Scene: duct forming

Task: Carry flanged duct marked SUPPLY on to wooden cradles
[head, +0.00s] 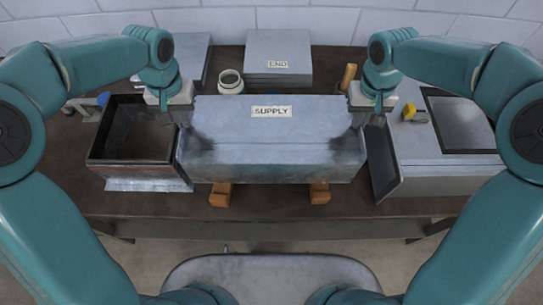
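The grey sheet-metal duct marked SUPPLY (275,150) lies level across the middle of the bench, its white label on the upper face. The front ends of two orange-brown wooden cradles, left (220,195) and right (319,193), show below its front edge. The rest of them is hidden, and I cannot tell whether the duct touches them. My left gripper (181,111) is at the duct's upper left end, and my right gripper (360,113) is at its upper right end. The fingertips are partly hidden against the duct's ends, so their grip is unclear.
An open dark-rimmed box (133,162) stands close by the duct's left end. A grey machine with a dark panel (458,122) stands to the right, a dark plate (382,162) beside it.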

